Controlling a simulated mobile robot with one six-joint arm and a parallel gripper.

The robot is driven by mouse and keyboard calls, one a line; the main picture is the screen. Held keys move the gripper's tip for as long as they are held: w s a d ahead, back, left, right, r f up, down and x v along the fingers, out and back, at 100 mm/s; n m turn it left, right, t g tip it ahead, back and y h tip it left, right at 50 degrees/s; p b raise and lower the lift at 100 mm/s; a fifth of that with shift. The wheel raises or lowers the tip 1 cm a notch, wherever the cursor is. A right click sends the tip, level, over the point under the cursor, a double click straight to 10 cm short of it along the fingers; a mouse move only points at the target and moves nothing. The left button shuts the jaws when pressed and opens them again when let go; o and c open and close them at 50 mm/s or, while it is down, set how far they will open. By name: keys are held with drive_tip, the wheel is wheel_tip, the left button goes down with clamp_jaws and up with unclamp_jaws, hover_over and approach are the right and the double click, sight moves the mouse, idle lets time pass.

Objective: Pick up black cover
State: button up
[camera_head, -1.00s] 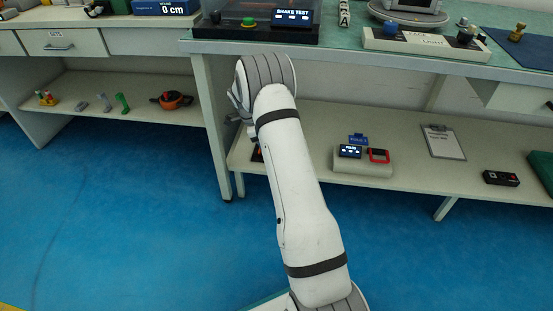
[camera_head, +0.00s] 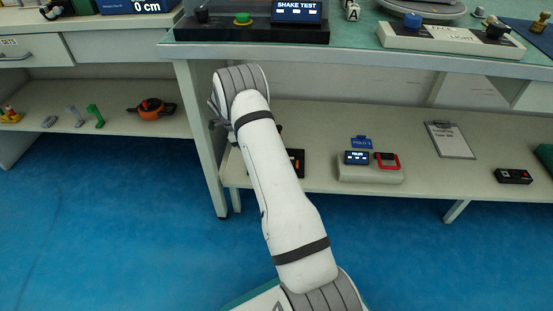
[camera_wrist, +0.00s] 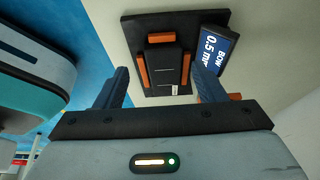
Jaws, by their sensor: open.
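In the wrist view a black block (camera_wrist: 163,66), which looks like the black cover, sits in the middle of a flat black base (camera_wrist: 200,22). Orange strips border the block on several sides. My gripper (camera_wrist: 160,76) is open, its two dark fingers apart and nothing held between them. The fingers point toward the base, one on each side of the block in the picture; I cannot tell how far away it is. In the head view the base (camera_head: 299,163) shows partly on the lower shelf, mostly hidden behind my arm.
A "BOW 0.5 mm" display (camera_wrist: 213,47) stands beside the base. On the lower shelf (camera_head: 320,120), a grey device (camera_head: 370,175) with a small screen, a clipboard (camera_head: 449,140) and a black box (camera_head: 513,176) lie to the right. The bench top (camera_head: 360,60) overhangs this shelf.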

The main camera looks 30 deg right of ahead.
drive_tip(key=b+x, duration=0.1)
drive_tip(key=x, duration=0.6)
drive_tip(key=shift+w+d+f+b, duration=0.1)
drive_tip(key=shift+d+f+b, duration=0.05)
drive_tip(key=shift+d+b, duration=0.15)
drive_tip(key=shift+c, duration=0.3)
drive_tip(key=c, duration=0.8)
